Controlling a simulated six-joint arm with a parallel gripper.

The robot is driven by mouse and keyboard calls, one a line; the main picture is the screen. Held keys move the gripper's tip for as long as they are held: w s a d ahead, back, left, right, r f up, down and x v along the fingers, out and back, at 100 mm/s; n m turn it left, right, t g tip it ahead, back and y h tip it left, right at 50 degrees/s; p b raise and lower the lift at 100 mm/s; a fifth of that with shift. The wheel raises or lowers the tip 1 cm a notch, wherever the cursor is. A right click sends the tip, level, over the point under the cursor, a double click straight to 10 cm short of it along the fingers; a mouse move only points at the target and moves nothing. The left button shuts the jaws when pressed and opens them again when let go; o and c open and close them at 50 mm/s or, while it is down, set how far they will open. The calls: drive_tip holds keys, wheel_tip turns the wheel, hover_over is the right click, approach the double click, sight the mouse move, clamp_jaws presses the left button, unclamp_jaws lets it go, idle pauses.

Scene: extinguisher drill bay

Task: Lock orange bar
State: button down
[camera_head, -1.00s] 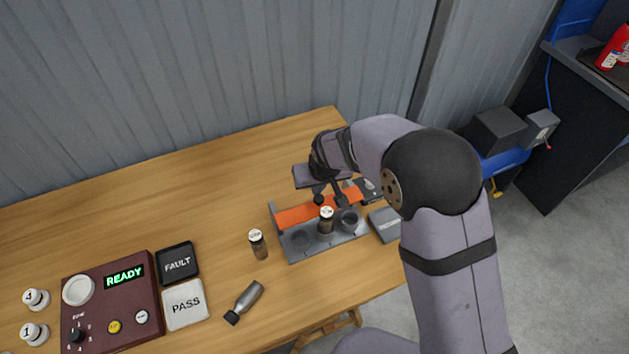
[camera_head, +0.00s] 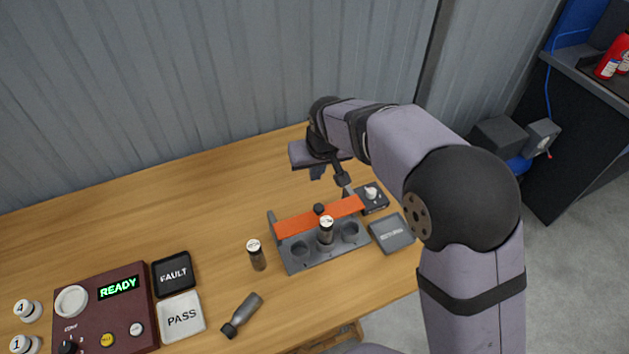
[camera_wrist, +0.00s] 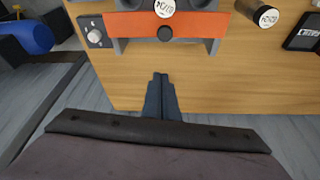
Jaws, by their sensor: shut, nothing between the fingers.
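The orange bar (camera_head: 342,209) lies across the back of a grey rack (camera_head: 310,262), between its end uprights, with a black knob (camera_head: 319,208) near its middle. A dark, white-capped cylinder (camera_head: 326,234) stands in the rack's middle hole; the side holes look empty. In the wrist view the orange bar (camera_wrist: 200,24) and its knob (camera_wrist: 165,33) show at the top. My gripper (camera_wrist: 160,77) is shut and empty, apart from the bar on its wall side. In the head view my gripper (camera_head: 318,173) is above the table behind the rack. I cannot tell whether the bar is latched.
A small box with a light knob (camera_head: 371,193) and a grey pad (camera_head: 392,233) sit right of the rack. Another cylinder (camera_head: 256,255) stands left, near a lying grey bottle (camera_head: 242,315). FAULT (camera_head: 174,272) and PASS (camera_head: 181,317) tiles adjoin the READY panel (camera_head: 105,305). Table behind the rack is clear.

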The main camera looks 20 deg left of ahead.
drive_tip(key=shift+v, duration=1.35)
